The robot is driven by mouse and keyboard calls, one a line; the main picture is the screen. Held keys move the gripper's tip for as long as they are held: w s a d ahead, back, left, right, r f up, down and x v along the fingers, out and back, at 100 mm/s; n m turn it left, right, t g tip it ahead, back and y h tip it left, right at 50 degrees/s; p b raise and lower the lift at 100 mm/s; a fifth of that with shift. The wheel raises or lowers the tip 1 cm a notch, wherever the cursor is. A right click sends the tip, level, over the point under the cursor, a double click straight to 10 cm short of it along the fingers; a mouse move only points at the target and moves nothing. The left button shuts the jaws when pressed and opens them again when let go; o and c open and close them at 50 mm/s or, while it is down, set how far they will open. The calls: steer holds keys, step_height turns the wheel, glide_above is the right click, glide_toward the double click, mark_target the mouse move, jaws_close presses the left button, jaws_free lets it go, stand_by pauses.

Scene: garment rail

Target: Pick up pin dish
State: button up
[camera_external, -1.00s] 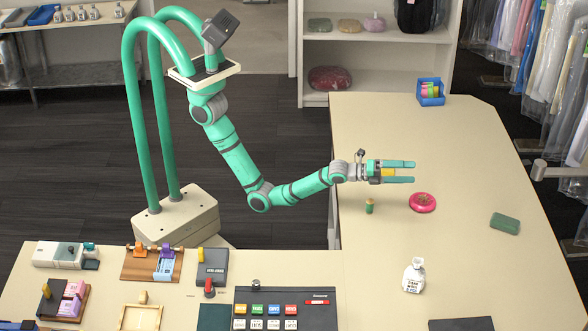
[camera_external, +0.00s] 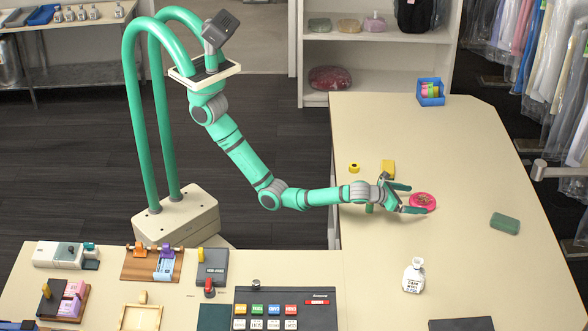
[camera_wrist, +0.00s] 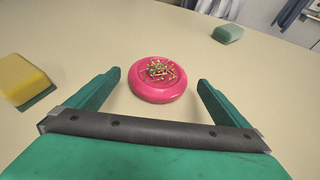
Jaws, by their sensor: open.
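The pin dish (camera_external: 423,201) is a round pink dish with a cluster of small gold pins at its centre. It lies on the right-hand table, and in the wrist view the dish (camera_wrist: 158,92) sits just beyond and between my fingertips. My gripper (camera_external: 419,199) is open and low over the table, its fingers pointing right toward the dish. In the wrist view my gripper (camera_wrist: 159,80) has one green finger on each side, with nothing held.
A yellow and green sponge (camera_wrist: 24,80) lies left of my gripper. A green block (camera_external: 505,223) is to the right, a white bottle (camera_external: 413,276) nearer the front.

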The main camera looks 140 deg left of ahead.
mark_target(415, 198)
steer(key=shift+x, duration=2.7)
steer(key=shift+a, duration=0.1)
steer(key=c, duration=1)
steer(key=shift+r, duration=0.1)
